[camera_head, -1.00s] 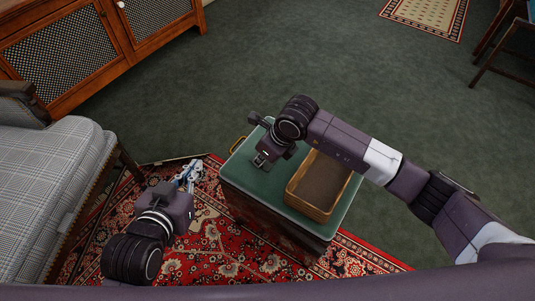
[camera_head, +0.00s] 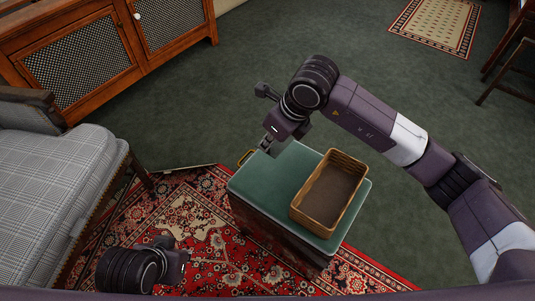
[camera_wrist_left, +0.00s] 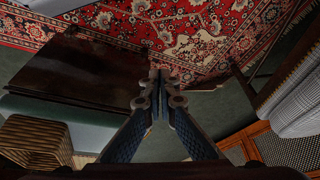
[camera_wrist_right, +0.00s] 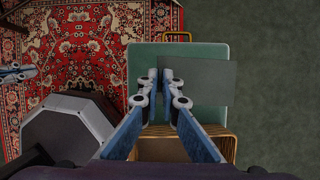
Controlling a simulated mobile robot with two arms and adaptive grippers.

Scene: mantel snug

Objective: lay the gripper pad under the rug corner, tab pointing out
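A flat dark grey pad (camera_wrist_right: 212,82) shows in the right wrist view, reaching right from my right gripper (camera_wrist_right: 163,74). The fingers are closed at its left edge, over the green-topped chest (camera_wrist_right: 140,58). In the head view my right gripper (camera_head: 270,146) is at the chest's far-left corner; the pad cannot be made out there. The patterned rug (camera_head: 190,215) has a corner (camera_head: 214,168) beyond the chest's left side. My left gripper (camera_wrist_left: 160,76) has its fingertips together with nothing visible between them. Its fingers are hidden in the head view. The pad's tab cannot be made out.
A wicker basket (camera_head: 329,190) stands on the right of the chest top. A plaid armchair (camera_head: 52,180) borders the rug at left. A wooden cabinet (camera_head: 95,50) is behind it. Green carpet (camera_head: 210,100) is clear beyond the rug.

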